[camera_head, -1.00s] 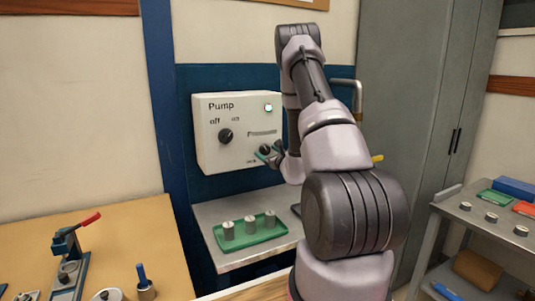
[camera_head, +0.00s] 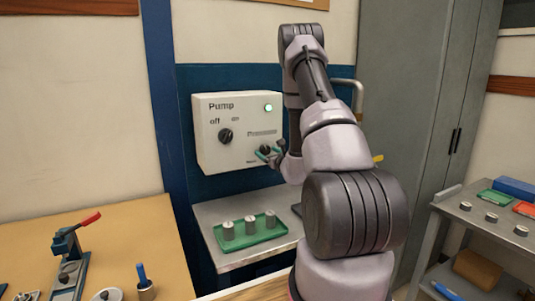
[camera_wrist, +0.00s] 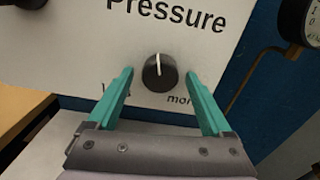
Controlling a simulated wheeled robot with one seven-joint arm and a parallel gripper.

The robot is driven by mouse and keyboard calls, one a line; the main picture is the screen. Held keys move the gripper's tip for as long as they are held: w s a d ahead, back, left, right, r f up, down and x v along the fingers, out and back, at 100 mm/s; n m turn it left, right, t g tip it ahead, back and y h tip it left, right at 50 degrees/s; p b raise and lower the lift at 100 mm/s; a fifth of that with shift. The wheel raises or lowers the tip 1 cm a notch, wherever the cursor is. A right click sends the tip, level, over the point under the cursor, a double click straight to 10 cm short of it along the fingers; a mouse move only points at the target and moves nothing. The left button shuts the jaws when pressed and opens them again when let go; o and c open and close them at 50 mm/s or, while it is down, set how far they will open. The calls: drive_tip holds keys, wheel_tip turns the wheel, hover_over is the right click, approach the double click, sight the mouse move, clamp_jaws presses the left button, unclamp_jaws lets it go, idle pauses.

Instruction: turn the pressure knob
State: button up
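The pressure knob (camera_wrist: 160,73) is a round black knob with a white pointer line, on the white pump panel (camera_head: 210,155) under the word "Pressure". In the wrist view its line points almost straight up, slightly left. My gripper (camera_wrist: 160,82) is open, with one teal finger on each side of the knob. Gaps show between the fingers and the knob, so they do not appear to touch it. In the head view my gripper (camera_head: 269,151) is at the panel's lower right, and the knob is partly hidden there.
A green tray (camera_head: 262,237) with metal parts sits on the shelf below. A gauge (camera_wrist: 302,20) shows at the wrist view's upper right.

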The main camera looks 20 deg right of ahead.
drive_tip(key=s, duration=1)
drive_tip(key=shift+s+d, duration=0.15)
drive_tip(key=shift+s, duration=0.25)
